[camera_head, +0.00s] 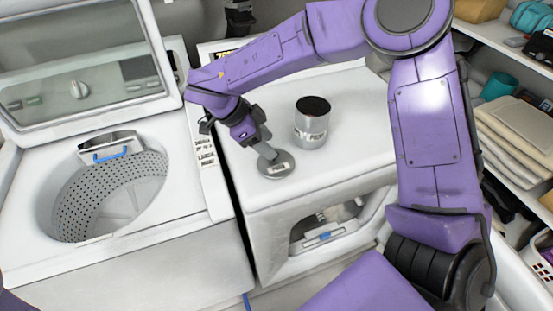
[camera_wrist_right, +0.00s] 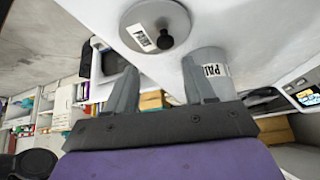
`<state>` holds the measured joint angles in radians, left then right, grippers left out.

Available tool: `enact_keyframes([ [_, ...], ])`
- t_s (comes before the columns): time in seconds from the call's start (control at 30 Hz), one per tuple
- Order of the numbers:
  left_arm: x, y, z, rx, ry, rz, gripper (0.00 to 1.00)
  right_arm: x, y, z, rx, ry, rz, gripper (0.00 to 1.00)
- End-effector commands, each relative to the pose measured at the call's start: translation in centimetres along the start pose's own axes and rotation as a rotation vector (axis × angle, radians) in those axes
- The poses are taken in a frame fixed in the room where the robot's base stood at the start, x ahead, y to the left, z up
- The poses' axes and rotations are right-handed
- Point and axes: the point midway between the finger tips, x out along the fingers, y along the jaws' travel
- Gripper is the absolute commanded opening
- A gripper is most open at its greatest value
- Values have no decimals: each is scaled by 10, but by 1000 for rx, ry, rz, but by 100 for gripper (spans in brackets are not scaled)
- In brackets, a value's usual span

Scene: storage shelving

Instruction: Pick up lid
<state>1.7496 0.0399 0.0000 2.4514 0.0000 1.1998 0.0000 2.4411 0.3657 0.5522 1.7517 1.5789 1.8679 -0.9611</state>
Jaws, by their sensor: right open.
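The lid (camera_head: 277,171) is a flat grey disc with a white label, lying on the white top of the front-loading machine. In the right wrist view the lid (camera_wrist_right: 140,18) shows a black knob (camera_wrist_right: 166,41) just beyond my fingertips. A grey canister (camera_head: 311,130) with a dark top and a label stands beside the lid; it also shows in the right wrist view (camera_wrist_right: 208,62). My right gripper (camera_head: 267,150) is open at the lid, its fingers (camera_wrist_right: 158,68) apart with nothing between them. In the head view it covers the knob. My left gripper is not in view.
A top-loading washer (camera_head: 130,262) with its lid raised stands at the left. Shelves (camera_head: 512,172) with folded cloths and boxes stand at the right. The machine top (camera_head: 355,150) right of the canister is clear. My right arm crosses above it.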

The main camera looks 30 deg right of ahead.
Motion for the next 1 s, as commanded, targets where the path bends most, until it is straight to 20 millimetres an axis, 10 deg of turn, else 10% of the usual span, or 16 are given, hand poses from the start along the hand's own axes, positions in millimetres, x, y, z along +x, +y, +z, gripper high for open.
enact_keyframes([
  [0.5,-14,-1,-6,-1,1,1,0,48,-2,6,-4,1,0,54],
  [0.67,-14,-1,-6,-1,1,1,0,48,-3,6,-5,1,0,2],
  [1.0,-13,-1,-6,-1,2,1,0,47,-3,6,-5,1,-1,0],
])
